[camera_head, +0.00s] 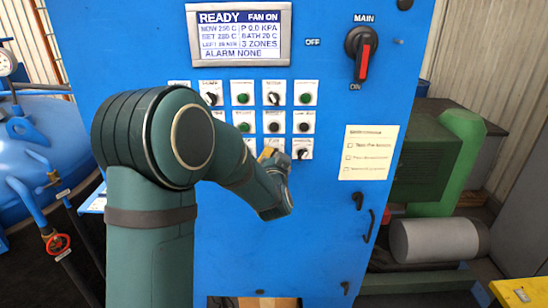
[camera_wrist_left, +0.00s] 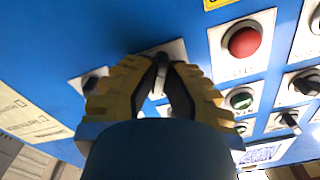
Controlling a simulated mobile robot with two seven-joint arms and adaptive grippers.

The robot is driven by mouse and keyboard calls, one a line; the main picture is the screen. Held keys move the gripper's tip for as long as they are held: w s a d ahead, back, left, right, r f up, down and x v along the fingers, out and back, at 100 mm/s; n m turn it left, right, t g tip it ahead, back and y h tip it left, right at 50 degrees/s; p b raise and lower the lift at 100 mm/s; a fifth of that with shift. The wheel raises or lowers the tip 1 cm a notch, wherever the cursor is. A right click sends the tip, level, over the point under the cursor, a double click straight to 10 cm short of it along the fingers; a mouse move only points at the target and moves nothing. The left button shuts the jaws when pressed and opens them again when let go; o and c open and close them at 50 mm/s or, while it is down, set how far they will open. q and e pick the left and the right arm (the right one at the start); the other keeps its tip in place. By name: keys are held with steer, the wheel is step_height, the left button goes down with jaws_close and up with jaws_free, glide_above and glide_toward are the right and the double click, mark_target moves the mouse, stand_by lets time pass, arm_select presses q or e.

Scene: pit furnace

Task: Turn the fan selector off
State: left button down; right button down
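The blue control panel (camera_head: 330,215) stands in front of me. Its display (camera_head: 239,33) reads READY and FAN ON. My left gripper (camera_head: 269,154) is at the bottom row of controls in the head view, partly hidden by its wrist. In the left wrist view the yellow fingers of my left gripper (camera_wrist_left: 164,82) stand on either side of a black selector knob (camera_wrist_left: 163,59) on a white plate. The gap between the fingers is narrow, and I cannot tell if they grip the knob. Its label is hidden. My right gripper is out of view.
Neighbouring controls sit close by: a red button (camera_wrist_left: 244,42), a green button (camera_wrist_left: 241,99) and another black knob (camera_wrist_left: 92,82). The main switch (camera_head: 363,50) is at the upper right, above a paper checklist (camera_head: 368,152). The panel's lower part is bare apart from handles at right.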

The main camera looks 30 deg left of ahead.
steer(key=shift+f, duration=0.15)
arm_select(q)
steer(key=shift+r+n+b, duration=0.1)
steer(key=shift+n+b, duration=6)
steer(key=shift+b, duration=0.05)
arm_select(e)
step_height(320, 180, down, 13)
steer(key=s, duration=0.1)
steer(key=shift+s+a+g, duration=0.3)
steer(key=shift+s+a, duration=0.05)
arm_select(q)
steer(key=c, duration=1)
jaws_free()
